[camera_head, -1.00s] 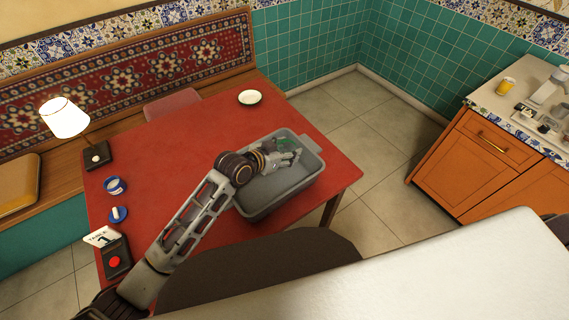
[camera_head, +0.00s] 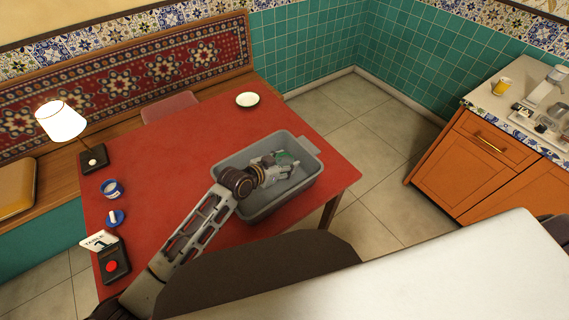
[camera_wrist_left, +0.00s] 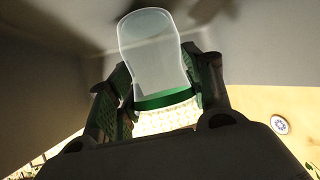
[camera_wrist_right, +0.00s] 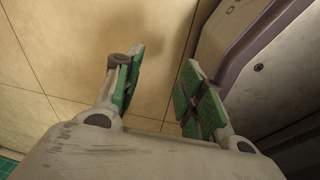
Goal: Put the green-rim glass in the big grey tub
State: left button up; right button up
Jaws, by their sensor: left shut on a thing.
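The big grey tub (camera_head: 288,200) stands on the red table near its right edge. My left gripper (camera_head: 282,162) reaches down inside the tub's outline in the head view. In the left wrist view it (camera_wrist_left: 160,95) is shut on the green-rim glass (camera_wrist_left: 155,55), a clear glass with a green band held between the fingers. Grey tub walls (camera_wrist_left: 45,75) surround it there. I cannot tell whether the glass touches the tub floor. My right gripper (camera_wrist_right: 163,72) is open and empty above beige floor tiles.
A yellow cup (camera_head: 501,87) stands on the counter at right. The table's middle is clear.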

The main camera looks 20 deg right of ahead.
pick_arm(q)
jog(key=shift+f, duration=0.15)
pick_arm(e)
jog(key=shift+w+a, duration=0.1)
pick_arm(q)
jog(key=o, duration=1.1)
jog(key=shift+c, duration=0.2)
pick_arm(e)
jog(key=shift+w+a, duration=0.15)
jog(key=shift+a, duration=0.25)
pick_arm(q)
jog(key=shift+a, duration=0.1)
pick_arm(e)
jog(key=shift+d, duration=0.1)
